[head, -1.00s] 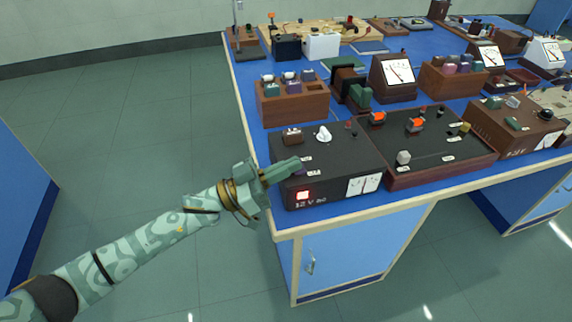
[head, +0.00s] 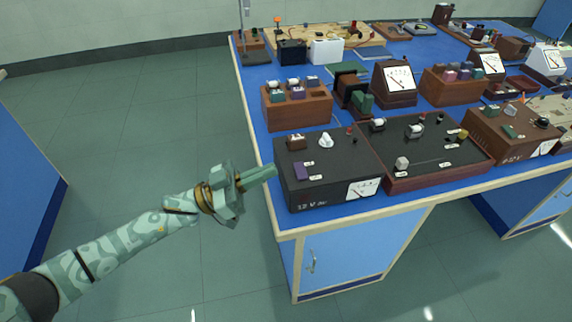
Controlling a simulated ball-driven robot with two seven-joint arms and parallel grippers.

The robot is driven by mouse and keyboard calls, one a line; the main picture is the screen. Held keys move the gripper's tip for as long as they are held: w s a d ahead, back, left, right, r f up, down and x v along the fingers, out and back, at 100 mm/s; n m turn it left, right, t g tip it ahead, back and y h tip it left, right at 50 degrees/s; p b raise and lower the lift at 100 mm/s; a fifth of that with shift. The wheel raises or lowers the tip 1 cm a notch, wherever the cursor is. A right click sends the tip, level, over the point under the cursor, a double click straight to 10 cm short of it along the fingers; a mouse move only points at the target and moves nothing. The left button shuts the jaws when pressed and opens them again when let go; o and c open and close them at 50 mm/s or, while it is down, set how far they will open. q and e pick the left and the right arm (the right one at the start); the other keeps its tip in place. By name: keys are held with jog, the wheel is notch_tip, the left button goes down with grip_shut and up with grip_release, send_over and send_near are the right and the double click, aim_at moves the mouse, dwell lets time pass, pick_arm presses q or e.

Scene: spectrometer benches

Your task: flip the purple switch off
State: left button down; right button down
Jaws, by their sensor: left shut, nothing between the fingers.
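The purple switch (head: 300,172) sits on the top left part of a black power supply box (head: 325,196) marked 12 V, near the bench's front left corner. My left gripper (head: 273,170) is shut and empty. Its fingertips point right, toward the box, and are just left of the switch and apart from it in the picture. No lit red indicator shows on the box's front. My right gripper is not in view.
A dark board (head: 440,165) with unlit lamps stands right of the box. A wooden block (head: 298,112) with several coloured pieces stands behind it. Meters and other apparatus crowd the blue bench. The floor left of the bench is clear.

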pick_arm(q)
jog(key=v, duration=0.4)
jog(key=shift+w, duration=0.1)
dwell(0.3)
